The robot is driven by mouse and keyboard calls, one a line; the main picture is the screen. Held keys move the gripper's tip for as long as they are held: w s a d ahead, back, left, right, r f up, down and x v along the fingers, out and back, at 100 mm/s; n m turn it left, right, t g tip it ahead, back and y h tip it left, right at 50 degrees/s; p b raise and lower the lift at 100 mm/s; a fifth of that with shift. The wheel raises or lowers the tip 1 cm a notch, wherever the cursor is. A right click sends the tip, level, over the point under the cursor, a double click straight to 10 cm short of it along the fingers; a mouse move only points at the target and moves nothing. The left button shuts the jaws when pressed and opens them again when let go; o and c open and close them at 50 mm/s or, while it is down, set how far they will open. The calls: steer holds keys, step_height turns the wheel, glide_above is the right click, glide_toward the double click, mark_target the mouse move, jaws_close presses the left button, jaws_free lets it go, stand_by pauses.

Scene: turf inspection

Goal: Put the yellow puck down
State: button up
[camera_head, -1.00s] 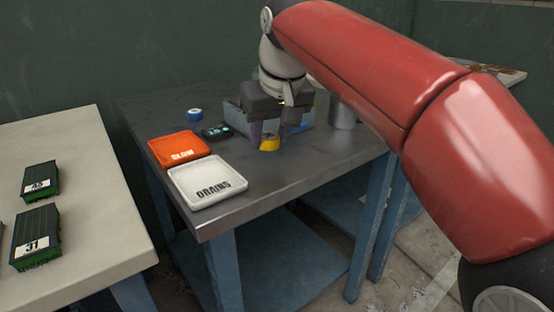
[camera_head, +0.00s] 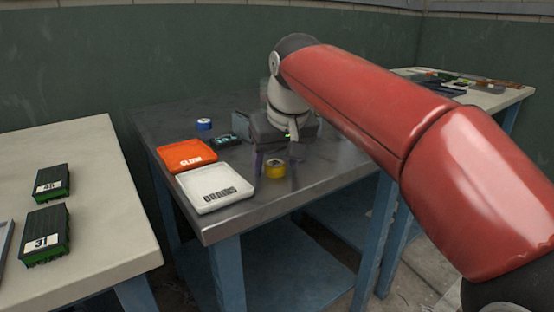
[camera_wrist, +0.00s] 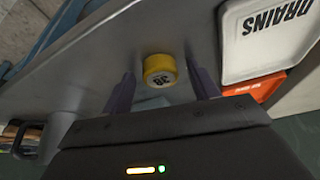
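The yellow puck (camera_head: 274,169) stands on the dark metal table (camera_head: 325,165), right of the white DRAINS tray (camera_head: 218,190) and clear of it. The wrist view shows the puck (camera_wrist: 159,68) with a pale numbered label that seems to read 38. My gripper (camera_head: 275,161) is low over the table with its fingers on either side of the puck. In the wrist view my gripper (camera_wrist: 160,76) is open, with a gap between each finger and the puck.
An orange SLOW tray (camera_head: 186,155) lies behind the white tray. A blue puck (camera_head: 204,124) and a small dark device (camera_head: 222,140) are farther back. A grey-blue bin (camera_head: 243,125) stands behind my gripper. Green-black blocks (camera_head: 46,232) rest on the pale left table.

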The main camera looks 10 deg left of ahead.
steer(key=shift+f, duration=0.1)
steer(key=v, duration=0.8)
steer(key=shift+d+p, duration=0.25)
steer(key=shift+p, duration=0.2)
